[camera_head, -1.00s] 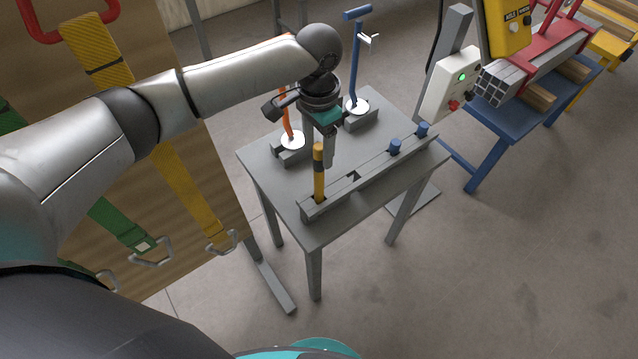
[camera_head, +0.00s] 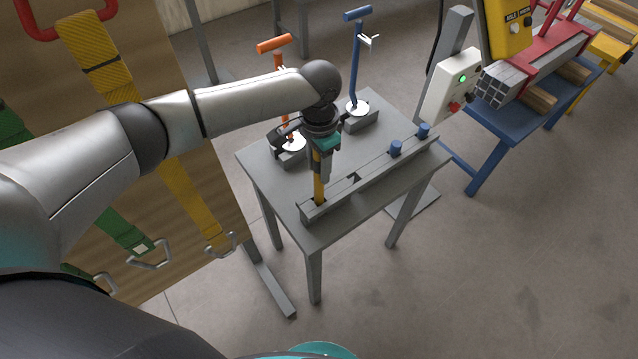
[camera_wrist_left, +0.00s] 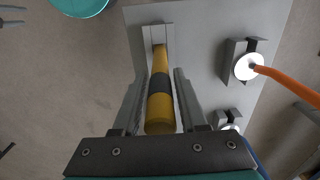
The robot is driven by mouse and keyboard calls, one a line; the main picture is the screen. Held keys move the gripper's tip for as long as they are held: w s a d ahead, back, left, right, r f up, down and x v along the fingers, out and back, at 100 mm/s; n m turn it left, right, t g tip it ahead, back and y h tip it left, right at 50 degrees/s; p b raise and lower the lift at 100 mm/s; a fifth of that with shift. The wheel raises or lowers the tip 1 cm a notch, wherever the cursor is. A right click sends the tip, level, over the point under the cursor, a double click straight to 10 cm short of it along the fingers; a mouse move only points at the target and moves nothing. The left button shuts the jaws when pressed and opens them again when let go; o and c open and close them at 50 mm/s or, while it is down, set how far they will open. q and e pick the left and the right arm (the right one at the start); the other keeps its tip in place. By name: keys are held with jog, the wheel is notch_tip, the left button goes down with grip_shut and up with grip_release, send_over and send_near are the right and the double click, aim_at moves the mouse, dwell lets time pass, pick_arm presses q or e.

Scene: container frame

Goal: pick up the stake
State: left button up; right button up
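The stake (camera_head: 319,187) is a yellow rod with a dark band. It stands upright in a slot at the near left end of the grey rack (camera_head: 377,170) on the grey table. My left gripper (camera_head: 322,172) is lowered over its upper part and hides its top in the head view. In the left wrist view the stake (camera_wrist_left: 160,95) lies between the two fingers of my left gripper (camera_wrist_left: 158,98). The fingers are open, with a gap visible on each side of the stake. My right gripper is not in view.
An orange-handled tool (camera_head: 274,44) and a blue-handled tool (camera_head: 356,60) stand in grey blocks behind the rack. Two blue pegs (camera_head: 396,147) sit in the rack further right. A strap-hung wooden panel (camera_head: 130,200) stands left of the table.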

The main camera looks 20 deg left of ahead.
pick_arm(q)
grip_shut()
dwell(1.0)
